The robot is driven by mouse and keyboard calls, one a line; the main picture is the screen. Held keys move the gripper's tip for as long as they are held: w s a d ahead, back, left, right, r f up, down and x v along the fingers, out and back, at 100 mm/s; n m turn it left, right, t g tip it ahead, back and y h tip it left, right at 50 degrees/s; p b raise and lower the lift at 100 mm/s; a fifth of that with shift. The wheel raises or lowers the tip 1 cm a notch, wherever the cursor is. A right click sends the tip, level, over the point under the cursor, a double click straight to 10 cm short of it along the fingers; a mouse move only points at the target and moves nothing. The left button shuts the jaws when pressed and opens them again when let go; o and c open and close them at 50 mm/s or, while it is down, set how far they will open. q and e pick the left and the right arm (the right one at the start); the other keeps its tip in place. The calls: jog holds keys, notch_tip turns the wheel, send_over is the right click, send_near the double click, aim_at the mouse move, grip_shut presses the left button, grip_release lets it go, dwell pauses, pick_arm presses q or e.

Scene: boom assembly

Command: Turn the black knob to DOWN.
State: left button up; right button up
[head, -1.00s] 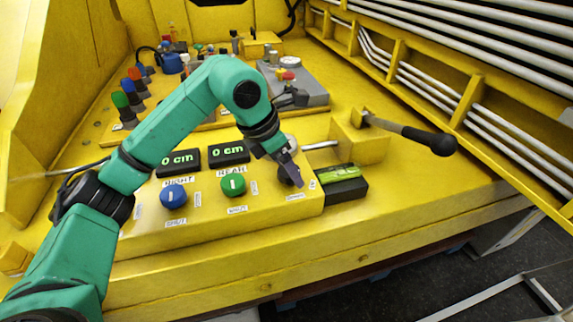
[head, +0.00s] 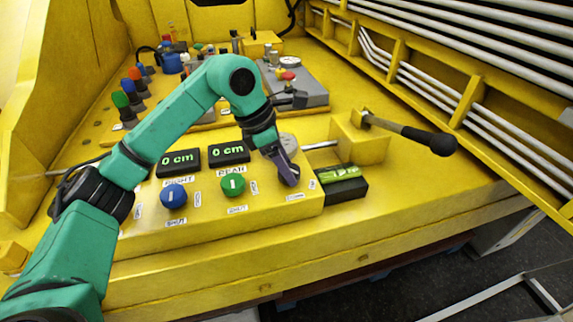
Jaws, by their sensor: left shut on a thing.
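My left gripper (head: 289,174) reaches down from the left onto the right end of the yellow control panel (head: 230,218). Its purple fingers are shut on the black knob, which they almost wholly hide. I cannot tell which way the knob points. Small white labels sit below the knob (head: 295,196) and to its right (head: 312,184); their print is too small to read surely. My right gripper is not in view.
A blue knob (head: 173,196) and a green knob (head: 233,184) stand left of my gripper, below two displays reading 0 cm. A black-handled lever (head: 430,140) juts out farther right.

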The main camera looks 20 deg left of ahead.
pick_arm(q)
jog(key=m, duration=0.2)
jog(key=m+g+p, duration=0.1)
jog(key=m, duration=0.1)
jog(key=shift+w+r+m+g+h, duration=0.15)
jog(key=shift+r+m+g+h, duration=0.05)
jog(key=shift+m+g+h, duration=0.1)
jog(key=shift+m+g+p, duration=0.3)
jog(key=shift+m+g, duration=0.3)
jog(key=shift+m, duration=1)
jog(key=shift+f, duration=0.1)
jog(key=o, duration=1.4)
jog(key=shift+c, duration=0.2)
jog(key=p+v, duration=0.1)
jog(key=v, duration=1.3)
jog(key=shift+w+r+p, duration=0.15)
jog(key=shift+r+p, duration=0.1)
jog(key=shift+p, duration=0.1)
jog(key=shift+w, duration=0.1)
